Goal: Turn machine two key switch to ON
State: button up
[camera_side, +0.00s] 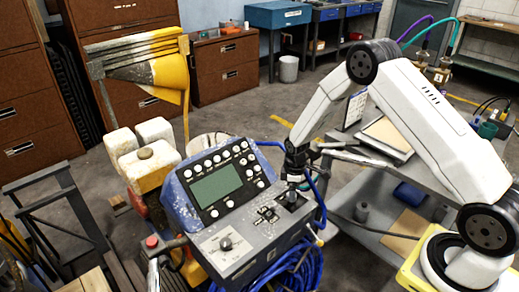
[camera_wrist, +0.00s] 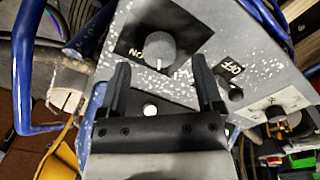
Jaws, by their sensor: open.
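My gripper (camera_side: 294,178) is over the right end of the grey control box (camera_side: 238,246) on the line striper. In the wrist view my gripper (camera_wrist: 160,68) is open, with two dark fingers apart and nothing between them. Just beyond the fingertips is a round grey knob (camera_wrist: 155,46) on a black plate lettered ON, seen upside down; it has a light pointer mark. Right of the right finger is a small dark switch (camera_wrist: 236,94) beside a black OFF label (camera_wrist: 231,71). I cannot tell which one is the machine two key switch. Contact is not visible.
A button panel with a green screen (camera_side: 216,186) stands behind the box. Another dark knob (camera_side: 225,243) sits on its left part. Blue hose (camera_side: 290,268) hangs at the front. A grey cart (camera_side: 366,190) stands to the right.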

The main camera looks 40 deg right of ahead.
jog(key=shift+f, duration=1.35)
grip_shut()
jog(key=shift+m, duration=0.4)
jog(key=m, duration=1.1)
